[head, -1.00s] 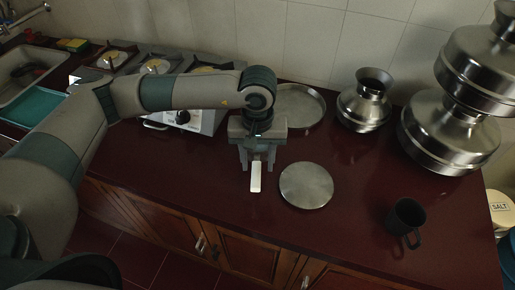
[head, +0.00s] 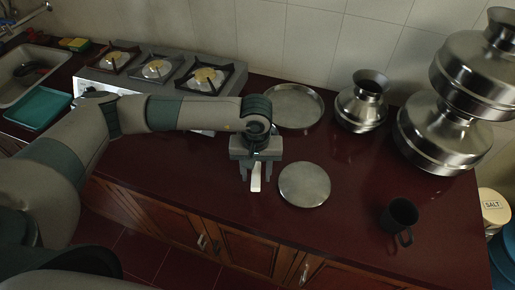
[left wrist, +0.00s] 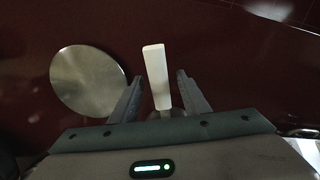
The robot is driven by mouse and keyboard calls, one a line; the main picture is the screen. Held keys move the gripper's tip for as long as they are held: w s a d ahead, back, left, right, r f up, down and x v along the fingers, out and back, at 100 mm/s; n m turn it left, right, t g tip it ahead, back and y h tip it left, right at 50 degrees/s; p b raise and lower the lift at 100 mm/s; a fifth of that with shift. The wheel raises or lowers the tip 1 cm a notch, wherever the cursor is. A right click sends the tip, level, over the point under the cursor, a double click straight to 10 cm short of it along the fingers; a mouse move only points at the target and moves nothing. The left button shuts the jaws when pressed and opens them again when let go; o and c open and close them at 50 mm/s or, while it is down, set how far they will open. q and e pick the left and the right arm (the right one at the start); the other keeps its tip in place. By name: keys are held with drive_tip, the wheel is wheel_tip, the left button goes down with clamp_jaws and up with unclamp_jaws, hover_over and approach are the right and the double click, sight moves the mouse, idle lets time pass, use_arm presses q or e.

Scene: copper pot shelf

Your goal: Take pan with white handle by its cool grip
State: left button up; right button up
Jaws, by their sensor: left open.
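The white handle (head: 256,178) of the pan points toward the counter's front edge. In the left wrist view the white handle (left wrist: 156,75) lies between the two fingers, with a visible gap on each side. The pan's body is hidden behind my gripper and arm. My left gripper (head: 256,174) is open, its fingers on either side of the handle. It also shows in the left wrist view (left wrist: 159,78), open and not closed on anything. My right gripper is not in view.
A flat metal disc (head: 304,184) lies close right of the gripper. A round metal tray (head: 293,106), a metal pot (head: 361,104), stacked large pots (head: 440,135) and a dark mug (head: 399,215) stand further off. The stove (head: 157,70) is behind my left arm.

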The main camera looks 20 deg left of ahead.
use_arm(q)
clamp_jaws()
drive_tip(key=shift+w+r, duration=0.1)
drive_tip(key=shift+r, duration=0.05)
idle(1.4)
